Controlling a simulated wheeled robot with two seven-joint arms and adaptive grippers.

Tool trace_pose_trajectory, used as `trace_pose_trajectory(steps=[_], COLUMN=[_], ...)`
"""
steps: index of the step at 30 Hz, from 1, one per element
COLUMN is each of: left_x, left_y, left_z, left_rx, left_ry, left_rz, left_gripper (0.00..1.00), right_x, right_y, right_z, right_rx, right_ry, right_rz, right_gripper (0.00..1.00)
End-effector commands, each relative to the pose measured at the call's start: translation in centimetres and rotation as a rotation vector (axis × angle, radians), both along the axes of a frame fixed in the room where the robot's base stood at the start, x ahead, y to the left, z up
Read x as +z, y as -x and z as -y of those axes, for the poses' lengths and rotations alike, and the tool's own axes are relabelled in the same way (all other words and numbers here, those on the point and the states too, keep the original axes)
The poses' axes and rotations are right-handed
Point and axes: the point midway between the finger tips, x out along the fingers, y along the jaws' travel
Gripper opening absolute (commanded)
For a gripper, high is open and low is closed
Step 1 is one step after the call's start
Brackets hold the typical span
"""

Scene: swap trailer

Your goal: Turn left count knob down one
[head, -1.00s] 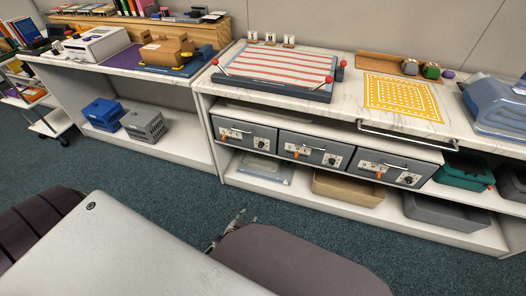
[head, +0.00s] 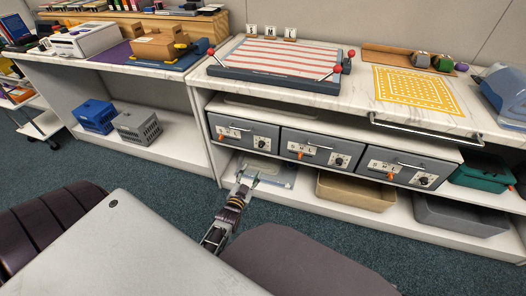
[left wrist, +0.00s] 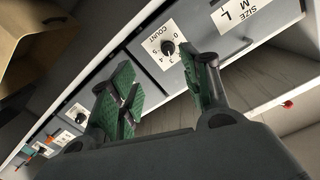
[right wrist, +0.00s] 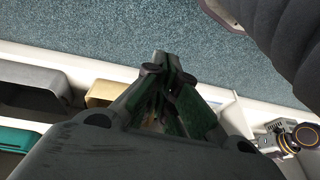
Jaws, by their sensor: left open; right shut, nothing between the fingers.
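The left drawer (head: 242,134) is the leftmost of three grey drawers under the counter. Its count knob (head: 262,143) is black on a white label. In the left wrist view the knob (left wrist: 168,47) sits on a COUNT label with numbers around it; its exact setting is too small to tell. My left gripper (head: 248,180) is in front of and below the left drawer, apart from it. In the left wrist view the open, empty fingers (left wrist: 163,85) point toward the knob's panel. My right gripper (right wrist: 163,62) is shut and empty, seen only in the right wrist view.
The middle (head: 317,150) and right (head: 405,168) drawers have similar knobs and orange levers. A tan bin (head: 355,190) and a grey bin (head: 460,215) stand on the lower shelf. A metal rail (head: 425,131) runs along the counter's front edge. Open carpet lies in front.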

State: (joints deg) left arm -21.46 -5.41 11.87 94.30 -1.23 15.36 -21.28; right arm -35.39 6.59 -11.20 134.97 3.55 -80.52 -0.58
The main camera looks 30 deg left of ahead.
Motion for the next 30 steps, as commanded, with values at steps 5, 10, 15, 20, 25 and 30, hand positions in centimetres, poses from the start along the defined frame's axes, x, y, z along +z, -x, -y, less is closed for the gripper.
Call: trace_pose_trajectory(steps=[5, 10, 15, 20, 25, 30], left_x=[1.1, 1.4, 1.4, 1.4, 1.4, 1.4], left_y=[-0.1, -0.1, -0.1, -0.3, -1.0, -2.3], left_z=[-0.7, -0.7, -0.7, -0.8, -0.9, -1.3], left_rx=[0.014, 0.016, 0.015, 0.015, 0.014, 0.015], left_ry=[-0.019, -0.022, -0.021, -0.021, -0.021, -0.021], left_rz=[0.035, 0.039, 0.039, 0.039, 0.040, 0.041], left_gripper=[0.47, 0.47, 0.47, 0.47, 0.47, 0.47], right_x=[1.2, 1.5, 1.4, 1.3, 1.0, 0.5], right_y=[0.3, 0.4, 0.4, 0.4, 0.3, 0.2], right_z=[-0.1, -0.1, -0.1, -0.1, -0.2, -0.5], right_rx=[0.002, 0.002, 0.002, 0.002, 0.002, 0.003], right_ry=[-0.007, -0.007, -0.007, -0.008, -0.014, -0.025], right_rz=[0.006, 0.005, 0.006, 0.007, 0.013, 0.022], right_gripper=[0.00, 0.00, 0.00, 0.00, 0.00, 0.00])
